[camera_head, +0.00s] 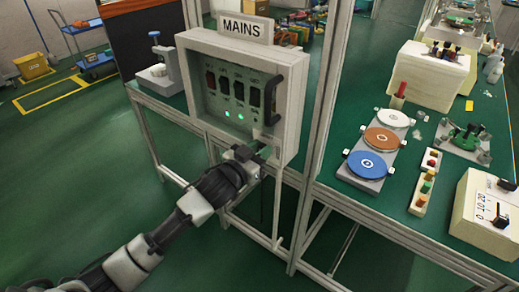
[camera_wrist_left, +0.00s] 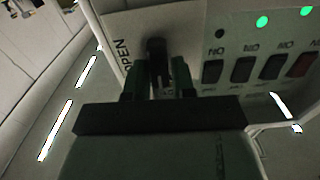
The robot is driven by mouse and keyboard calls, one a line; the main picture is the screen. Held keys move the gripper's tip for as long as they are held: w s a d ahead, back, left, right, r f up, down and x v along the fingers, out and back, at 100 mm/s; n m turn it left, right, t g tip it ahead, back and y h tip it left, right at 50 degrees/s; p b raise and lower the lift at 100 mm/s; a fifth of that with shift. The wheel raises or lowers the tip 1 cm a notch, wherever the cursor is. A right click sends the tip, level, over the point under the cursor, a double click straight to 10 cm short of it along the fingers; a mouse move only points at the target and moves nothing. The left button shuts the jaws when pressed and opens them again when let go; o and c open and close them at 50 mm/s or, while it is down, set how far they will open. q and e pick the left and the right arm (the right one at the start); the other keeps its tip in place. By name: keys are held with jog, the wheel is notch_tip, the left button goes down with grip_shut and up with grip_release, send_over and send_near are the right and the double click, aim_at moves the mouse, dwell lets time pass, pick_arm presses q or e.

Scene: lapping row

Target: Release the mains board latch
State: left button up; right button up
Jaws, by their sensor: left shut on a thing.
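The mains board (camera_head: 292,140) is a pale box under a MAINS sign, with a dark handle on its right side. Its latch is a dark piece at the lower right; in the left wrist view the latch (camera_wrist_left: 157,50) shows beside the word OPEN. My left gripper (camera_head: 257,154) is at the board's lower right corner. In the left wrist view its two fingers (camera_wrist_left: 158,82) stand on either side of the latch, shut on it. The fingers partly hide the latch. My right gripper is not in view.
The board has a row of switches (camera_head: 238,90), one red and the others black, and two lit green lamps (camera_head: 234,115). A frame post (camera_head: 322,95) stands right of the board. A bench to the right holds coloured discs (camera_head: 382,139) and a button strip (camera_head: 425,182).

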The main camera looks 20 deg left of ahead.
pick_arm(q)
jog(key=m+p, duration=0.1)
jog(key=m, duration=0.2)
jog(key=shift+d+r+m+p, duration=0.15)
jog(key=shift+m+p, duration=0.15)
jog(key=shift+p, duration=0.1)
jog(key=m, duration=0.2)
jog(key=m+p, duration=0.1)
jog(key=m, duration=0.1)
jog(key=shift+s+d+f+m, duration=0.1)
jog(key=shift+d+f+m, duration=0.1)
jog(key=shift+m, duration=0.1)
jog(key=shift+s+d+f+m+p, duration=0.15)
jog(key=shift+m+p, duration=0.1)
jog(key=shift+m, duration=1.3)
jog(key=shift+w+f+m+p, duration=0.1)
jog(key=shift+f+m+p, duration=0.1)
jog(key=shift+m, duration=1.3)
jog(key=shift+s+d+f+m+p, duration=0.15)
jog(key=shift+m+p, duration=0.1)
jog(key=shift+m, duration=1.3)
jog(key=shift+w+a, duration=0.1)
jog(key=o, duration=0.8)
